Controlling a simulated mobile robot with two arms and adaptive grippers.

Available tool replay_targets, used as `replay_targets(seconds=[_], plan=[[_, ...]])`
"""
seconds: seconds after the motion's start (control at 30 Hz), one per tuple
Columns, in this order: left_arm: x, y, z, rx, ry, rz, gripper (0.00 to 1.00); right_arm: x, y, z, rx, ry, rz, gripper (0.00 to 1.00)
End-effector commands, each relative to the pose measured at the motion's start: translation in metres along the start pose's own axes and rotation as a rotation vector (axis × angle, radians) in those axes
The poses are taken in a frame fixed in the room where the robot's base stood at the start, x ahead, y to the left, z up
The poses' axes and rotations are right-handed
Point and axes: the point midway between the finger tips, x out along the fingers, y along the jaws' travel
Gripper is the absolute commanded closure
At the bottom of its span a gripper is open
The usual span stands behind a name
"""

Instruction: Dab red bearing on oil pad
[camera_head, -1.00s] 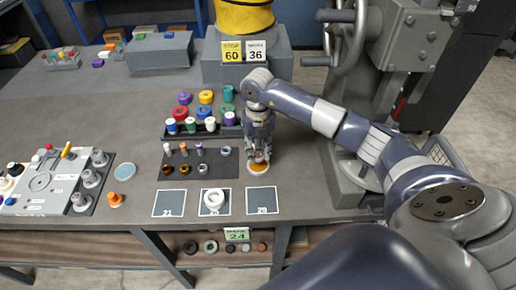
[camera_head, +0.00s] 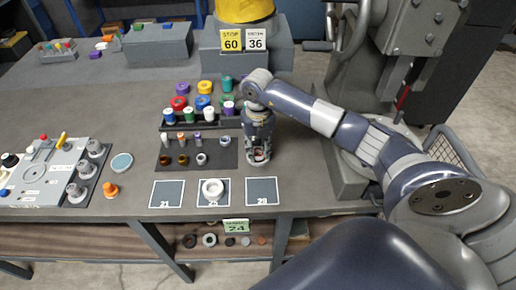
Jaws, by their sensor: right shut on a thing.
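My right gripper (camera_head: 258,157) points straight down at the right end of the dark tray (camera_head: 221,162). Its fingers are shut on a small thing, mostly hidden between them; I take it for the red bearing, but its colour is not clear. A round blue-grey pad (camera_head: 122,162) lies to the left on the table, well away from this gripper. I cannot tell whether that is the oil pad. The small tan disc seen earlier under the gripper is not visible now. My left gripper is not in view.
Several coloured caps and rings, such as a red ring (camera_head: 179,103), stand behind the tray. A white ring (camera_head: 212,188) sits on the middle of three marked squares. A grey fixture (camera_head: 45,172) and an orange knob (camera_head: 110,189) are at left. A grey machine stands at right.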

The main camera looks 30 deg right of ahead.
Motion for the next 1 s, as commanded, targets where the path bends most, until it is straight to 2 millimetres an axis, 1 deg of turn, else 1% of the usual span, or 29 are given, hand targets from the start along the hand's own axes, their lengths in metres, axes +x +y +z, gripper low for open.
replay_targets(seconds=[0.67, 1.0], plan=[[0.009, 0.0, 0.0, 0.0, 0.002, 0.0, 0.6, 0.011, 0.0, 0.0, 0.001, 0.0, -0.001, 0.96], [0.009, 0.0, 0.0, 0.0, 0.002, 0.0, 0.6, 0.011, 0.0, 0.0, 0.001, 0.0, -0.001, 0.96]])
